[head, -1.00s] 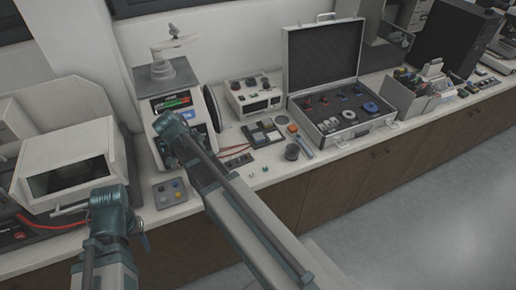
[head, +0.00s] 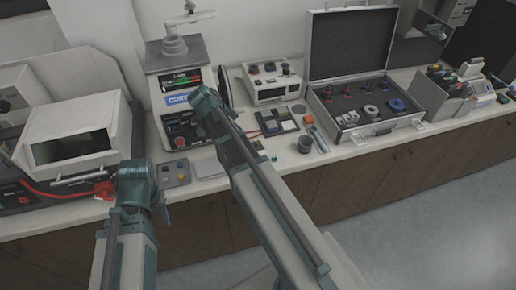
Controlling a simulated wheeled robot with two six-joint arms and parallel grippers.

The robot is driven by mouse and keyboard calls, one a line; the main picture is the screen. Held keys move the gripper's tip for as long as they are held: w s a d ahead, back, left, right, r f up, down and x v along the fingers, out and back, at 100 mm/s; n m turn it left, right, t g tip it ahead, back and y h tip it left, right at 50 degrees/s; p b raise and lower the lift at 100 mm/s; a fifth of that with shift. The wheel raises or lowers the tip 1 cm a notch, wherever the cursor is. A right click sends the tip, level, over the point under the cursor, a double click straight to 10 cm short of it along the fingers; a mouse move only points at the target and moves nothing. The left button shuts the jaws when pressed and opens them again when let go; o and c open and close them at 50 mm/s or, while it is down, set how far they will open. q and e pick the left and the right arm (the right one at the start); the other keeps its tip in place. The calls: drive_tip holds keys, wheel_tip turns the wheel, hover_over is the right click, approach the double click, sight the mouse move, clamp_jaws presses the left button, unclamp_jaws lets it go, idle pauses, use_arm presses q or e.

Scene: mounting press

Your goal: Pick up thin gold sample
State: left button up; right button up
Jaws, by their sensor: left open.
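Several small samples lie on a grey pad (head: 186,181) on the bench, right of my left wrist. One gold-coloured sample (head: 181,164) shows near its upper right; its thickness is too small to tell. My left gripper (head: 164,203) is low beside my left wrist, near the pad's front left corner and the bench edge. It is open and mostly hidden by the wrist, and I see nothing held in it. My right arm crosses the middle of the view; its gripper does not show.
A white box-shaped device (head: 72,145) with a dark window stands at the left. The press (head: 180,90) stands behind the pad. A white instrument (head: 272,82), dark cup (head: 304,144) and open case (head: 365,118) are farther right. The floor in front is clear.

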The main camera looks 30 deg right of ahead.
sight(257, 143)
drive_tip(key=b+x, duration=0.2)
drive_tip(key=x, duration=0.2)
drive_tip(key=shift+f+b, duration=0.2)
drive_tip(key=shift+b, duration=0.2)
drive_tip(key=shift+d+r+b+x, duration=0.1)
drive_tip(key=shift+d+b+x, duration=0.05)
drive_tip(key=shift+b+x, duration=0.7)
drive_tip(key=shift+d+r+b+x, duration=0.1)
drive_tip(key=shift+d+b+x, duration=0.1)
drive_tip(key=shift+b+x, duration=0.6)
drive_tip(key=shift+d+r+b+x, duration=0.15)
drive_tip(key=shift+b+x, duration=0.3)
drive_tip(key=shift+x, duration=0.7)
drive_tip(key=shift+w, duration=0.1)
clamp_jaws()
